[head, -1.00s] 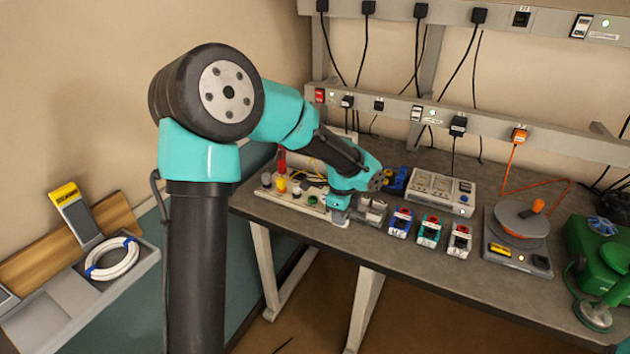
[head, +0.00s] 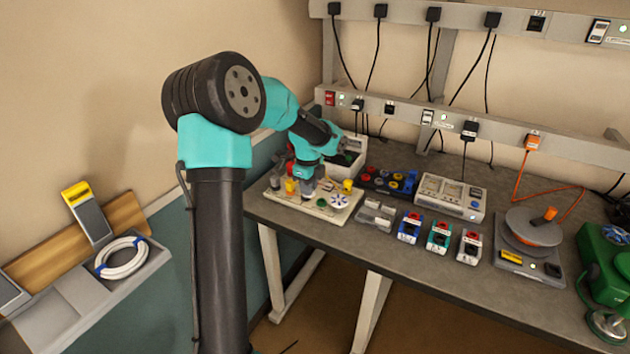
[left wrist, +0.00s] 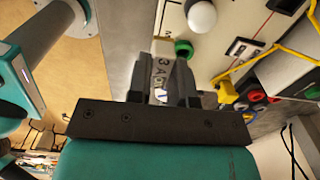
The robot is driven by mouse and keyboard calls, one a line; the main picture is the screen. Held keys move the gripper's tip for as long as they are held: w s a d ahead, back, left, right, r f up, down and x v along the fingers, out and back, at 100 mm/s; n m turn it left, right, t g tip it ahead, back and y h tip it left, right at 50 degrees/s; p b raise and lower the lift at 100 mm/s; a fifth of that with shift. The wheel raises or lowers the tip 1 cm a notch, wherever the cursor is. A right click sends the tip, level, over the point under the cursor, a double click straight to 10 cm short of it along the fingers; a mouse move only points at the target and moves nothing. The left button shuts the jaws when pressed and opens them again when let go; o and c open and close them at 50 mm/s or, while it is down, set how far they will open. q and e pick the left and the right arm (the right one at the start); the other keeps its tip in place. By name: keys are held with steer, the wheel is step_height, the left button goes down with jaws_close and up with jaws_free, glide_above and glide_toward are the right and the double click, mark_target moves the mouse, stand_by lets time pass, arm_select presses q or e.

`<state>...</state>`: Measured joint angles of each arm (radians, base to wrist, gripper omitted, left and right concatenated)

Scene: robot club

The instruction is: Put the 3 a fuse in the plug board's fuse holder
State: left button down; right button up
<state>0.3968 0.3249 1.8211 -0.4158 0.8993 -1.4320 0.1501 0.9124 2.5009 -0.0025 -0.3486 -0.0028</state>
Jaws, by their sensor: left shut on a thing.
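My left gripper (head: 306,190) is over the cream plug board (head: 335,211) at the left end of the bench. In the left wrist view the gripper (left wrist: 163,92) is shut on the 3 A fuse (left wrist: 160,72), a small pale cylinder with "3 A" printed on it. The plug board (left wrist: 212,50) lies beyond the fingertips in that view. The fuse looks apart from the board, though the gap is hard to judge. The fuse holder cannot be made out with certainty; the gripper hides part of the board. My right gripper is not in view.
Knobs and posts, such as a yellow one (head: 291,186), rise from the board close to the gripper. A grey tray (head: 374,216) sits to its right, then blue (head: 410,228), green (head: 439,237) and white-red (head: 468,246) blocks. The bench's front strip is clear.

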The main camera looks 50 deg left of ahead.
arm_select(q)
steer(key=shift+a, duration=0.1)
steer(key=w+a, duration=0.3)
steer(key=w+a+f, duration=0.1)
steer(key=w+a, duration=0.2)
steer(key=a, duration=0.1)
steer(key=w+a, duration=0.4)
steer(key=shift+w+a+f, duration=0.1)
steer(key=shift+a+f, duration=0.15)
steer(key=shift+w+a, duration=0.1)
steer(key=shift+w+a+f, duration=0.1)
steer(key=shift+f, duration=1.65)
steer(key=shift+f, duration=0.15)
steer(key=c, duration=1)
jaws_free()
step_height(320, 180, up, 12)
steer(key=shift+r, duration=0.15)
